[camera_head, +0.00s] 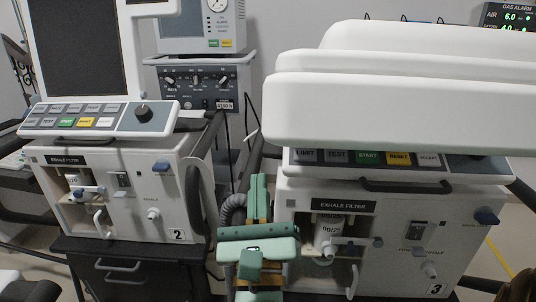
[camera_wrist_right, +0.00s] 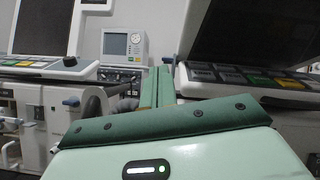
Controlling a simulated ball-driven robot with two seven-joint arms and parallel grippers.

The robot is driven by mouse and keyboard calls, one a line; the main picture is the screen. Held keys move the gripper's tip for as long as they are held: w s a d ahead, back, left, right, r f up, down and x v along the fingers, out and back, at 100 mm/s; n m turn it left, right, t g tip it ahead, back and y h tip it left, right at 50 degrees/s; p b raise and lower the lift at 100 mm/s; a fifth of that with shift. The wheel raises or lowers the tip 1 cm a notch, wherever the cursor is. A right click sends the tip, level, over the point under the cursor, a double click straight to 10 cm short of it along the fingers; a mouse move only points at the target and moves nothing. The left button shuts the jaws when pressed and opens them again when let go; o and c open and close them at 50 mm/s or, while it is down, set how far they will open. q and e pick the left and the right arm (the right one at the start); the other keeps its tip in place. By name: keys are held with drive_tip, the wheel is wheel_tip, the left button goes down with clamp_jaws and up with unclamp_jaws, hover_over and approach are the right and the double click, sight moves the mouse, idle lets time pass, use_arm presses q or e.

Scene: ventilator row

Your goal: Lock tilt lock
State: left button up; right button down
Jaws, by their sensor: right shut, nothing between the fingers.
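I cannot pick out the tilt lock for certain. The right ventilator, marked 3 (camera_head: 390,255), has a large white display housing (camera_head: 400,105) that leans out over its key row and hides much of its top. In the right wrist view its dark screen (camera_wrist_right: 255,40) hangs tilted above the keys. A blue knob (camera_head: 486,216) sits on its front right. My green right gripper (camera_head: 259,190) is shut and empty, in the gap left of this ventilator. Its fingers also show in the right wrist view (camera_wrist_right: 155,88), apart from the knob. My left gripper is out of view.
The left ventilator, marked 2 (camera_head: 110,200), stands on a dark cabinet (camera_head: 120,268), its screen upright. A grey corrugated hose (camera_head: 232,208) hangs close to my right gripper. Another monitor (camera_head: 195,28) on a cart stands behind. The gap between the ventilators is narrow.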

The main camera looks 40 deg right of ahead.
drive_tip(key=m+g, duration=0.1)
drive_tip(key=d+f+m+g, duration=0.1)
drive_tip(key=m, duration=0.1)
drive_tip(key=w+f+m+g, duration=0.1)
drive_tip(key=m, duration=0.1)
drive_tip(key=shift+d, duration=0.3)
use_arm(q)
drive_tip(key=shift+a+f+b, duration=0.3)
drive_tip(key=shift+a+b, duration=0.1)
drive_tip(key=shift+b, duration=0.25)
use_arm(e)
drive_tip(key=x, duration=1)
use_arm(q)
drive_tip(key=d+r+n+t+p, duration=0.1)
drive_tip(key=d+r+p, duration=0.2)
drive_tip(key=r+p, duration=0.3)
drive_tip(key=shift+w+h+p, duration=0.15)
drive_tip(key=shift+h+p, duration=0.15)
drive_tip(key=shift+p, duration=0.95)
use_arm(e)
drive_tip(key=shift+g+y, duration=0.3)
drive_tip(key=shift+g, duration=0.3)
drive_tip(key=r, duration=0.4)
drive_tip(key=shift+s+a, duration=0.2)
drive_tip(key=shift+s, duration=0.15)
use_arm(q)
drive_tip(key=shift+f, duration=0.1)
